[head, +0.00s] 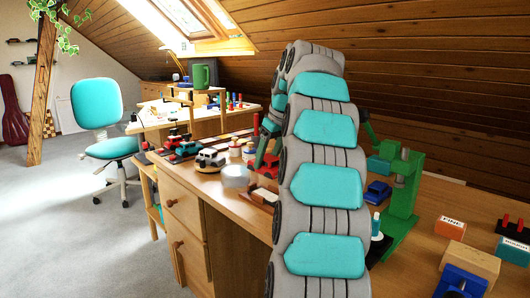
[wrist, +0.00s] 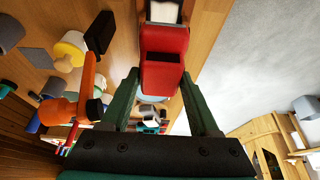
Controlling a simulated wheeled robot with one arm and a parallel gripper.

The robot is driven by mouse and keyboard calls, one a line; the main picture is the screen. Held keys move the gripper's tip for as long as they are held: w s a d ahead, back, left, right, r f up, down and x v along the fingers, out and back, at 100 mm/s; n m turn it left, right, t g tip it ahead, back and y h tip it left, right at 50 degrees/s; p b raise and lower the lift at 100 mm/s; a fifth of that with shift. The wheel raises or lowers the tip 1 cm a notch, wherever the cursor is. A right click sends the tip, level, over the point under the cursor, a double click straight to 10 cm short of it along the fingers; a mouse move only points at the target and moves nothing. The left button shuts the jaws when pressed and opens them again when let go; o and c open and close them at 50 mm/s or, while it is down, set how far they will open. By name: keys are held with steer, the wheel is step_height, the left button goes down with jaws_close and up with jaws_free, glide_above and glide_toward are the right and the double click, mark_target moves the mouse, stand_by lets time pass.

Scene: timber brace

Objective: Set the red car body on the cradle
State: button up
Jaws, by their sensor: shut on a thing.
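The red car body (wrist: 165,58) sits between the fingertips of my gripper (wrist: 160,82) in the wrist view, and the green fingers are shut on it. In the head view a red part (head: 268,166) shows beside a green finger, just left of my arm. A small wooden block with a white top (head: 262,196) lies near the bench's front edge. A white-topped piece also shows beyond the red body in the wrist view (wrist: 164,12). I cannot tell whether this is the cradle or whether the body touches it. My arm hides part of the bench.
A green clamp stand (head: 404,195) and a blue car (head: 378,191) are right of my arm. An orange-handled item (wrist: 86,85) is close to my left finger in the wrist view.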

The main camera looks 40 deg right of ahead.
steer(key=shift+f+b, duration=1.8)
steer(key=shift+f, duration=1.55)
steer(key=o, duration=1.5)
steer(key=shift+r, duration=0.1)
steer(key=shift+r+p, duration=1.8)
steer(key=shift+r, duration=1.75)
